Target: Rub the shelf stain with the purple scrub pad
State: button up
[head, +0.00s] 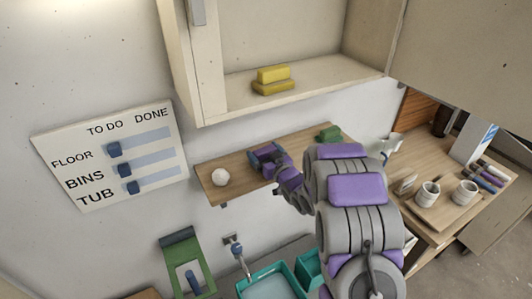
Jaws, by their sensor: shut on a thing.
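The wooden wall shelf (240,188) runs across the middle of the head view. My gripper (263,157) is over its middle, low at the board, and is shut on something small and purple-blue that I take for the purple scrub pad. My gripper and arm have similar purple parts, so the pad's outline is hard to make out. I cannot tell whether it touches the board. No stain can be made out on the visible wood; my gripper and arm cover part of the shelf.
A white round object (220,177) sits left on the shelf, and a green block (329,134) sits toward its right. Above is a cabinet with yellow blocks (273,80). A teal tub (272,286) is below. Cups (428,194) stand on the right bench.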

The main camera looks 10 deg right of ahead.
jog(key=shift+r, duration=0.15)
jog(key=shift+r+p, duration=1.1)
jog(key=shift+r, duration=1.8)
jog(key=shift+r+p, duration=0.7)
jog(key=shift+r, duration=0.8)
